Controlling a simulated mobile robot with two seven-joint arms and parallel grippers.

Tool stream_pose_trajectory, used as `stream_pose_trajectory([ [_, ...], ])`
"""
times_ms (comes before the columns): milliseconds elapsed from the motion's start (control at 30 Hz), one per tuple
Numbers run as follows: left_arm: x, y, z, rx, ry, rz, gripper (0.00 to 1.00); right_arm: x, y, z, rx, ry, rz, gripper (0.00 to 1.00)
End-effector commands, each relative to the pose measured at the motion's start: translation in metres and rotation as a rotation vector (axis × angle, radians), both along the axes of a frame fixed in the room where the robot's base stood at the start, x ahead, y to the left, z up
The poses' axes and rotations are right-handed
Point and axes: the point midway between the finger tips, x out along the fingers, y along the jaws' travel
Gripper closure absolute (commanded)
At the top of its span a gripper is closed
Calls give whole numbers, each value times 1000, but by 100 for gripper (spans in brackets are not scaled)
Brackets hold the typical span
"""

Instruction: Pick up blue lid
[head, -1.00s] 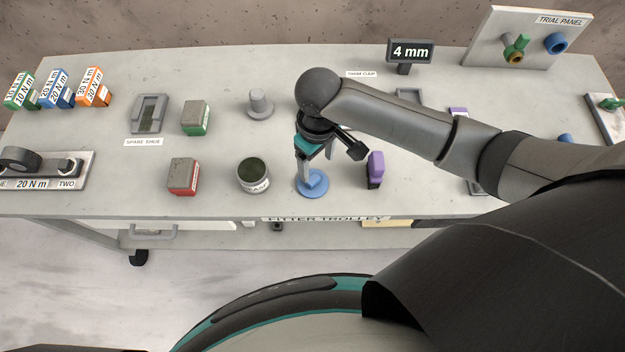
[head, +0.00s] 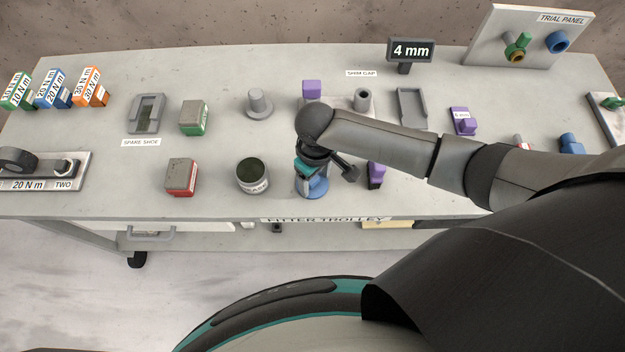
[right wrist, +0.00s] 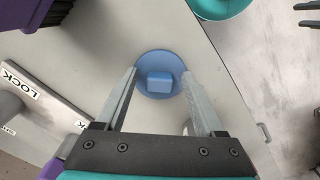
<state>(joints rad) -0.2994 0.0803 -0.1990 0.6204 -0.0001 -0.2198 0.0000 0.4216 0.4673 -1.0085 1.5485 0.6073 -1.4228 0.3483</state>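The blue lid (head: 312,193) is a round disc lying flat near the front edge of the trolley top, right of the open grease tin (head: 253,176). In the right wrist view the lid (right wrist: 158,62) shows a raised block-shaped knob. My right gripper (head: 308,184) is directly above the lid and partly hides it. In the right wrist view my right gripper (right wrist: 159,76) is open, one finger on each side of the knob; contact with the lid cannot be told. My left gripper is not clearly seen; two dark prongs at the right wrist view's upper right edge may be its fingers.
A purple-topped block (head: 376,174) stands close right of the lid. A red block (head: 181,177) and green block (head: 194,118) stand left of the tin. A grey knobbed piece (head: 259,103) is behind. The trolley's front edge (head: 230,217) is close.

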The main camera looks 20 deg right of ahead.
Motion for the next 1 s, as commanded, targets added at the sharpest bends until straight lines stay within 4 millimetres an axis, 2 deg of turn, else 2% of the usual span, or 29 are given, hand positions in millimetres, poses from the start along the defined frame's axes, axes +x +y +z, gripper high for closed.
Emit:
stream_pose_trajectory([
  [67,-1,0,0,0,2,0,44,0,0,0,0,0,0,39],
  [600,-2,0,0,0,3,-2,44,0,0,0,0,0,0,100],
  [1000,-2,0,0,0,3,-2,44,0,0,2,0,-1,0,100],
])
